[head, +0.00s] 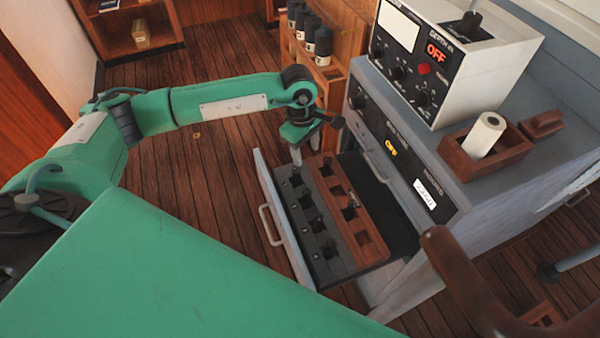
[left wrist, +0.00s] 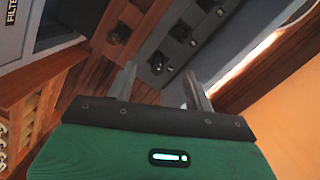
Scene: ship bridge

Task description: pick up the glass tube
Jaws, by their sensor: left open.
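I cannot make out for certain which thing is the glass tube. Several small dark pieces with shiny tips stand in a dark grey rack (head: 325,250) in the open drawer (head: 284,222). Another dark, shiny piece (head: 350,212) sits in the brown wooden rack (head: 368,238) beside it; a similar one (left wrist: 118,33) shows in the left wrist view. My left gripper (head: 306,154) is open and empty above the far end of the drawer. Its spread fingers (left wrist: 160,78) show in the left wrist view, with the racks beyond them. My right gripper is not in view.
The drawer comes out of a grey cabinet (head: 480,215). On its top stand a depth meter box (head: 440,75) and a wooden box (head: 495,160) holding a white roll (head: 484,135). A wooden shelf (head: 340,75) with dark bottles stands behind. A curved brown wooden part (head: 470,285) is at lower right.

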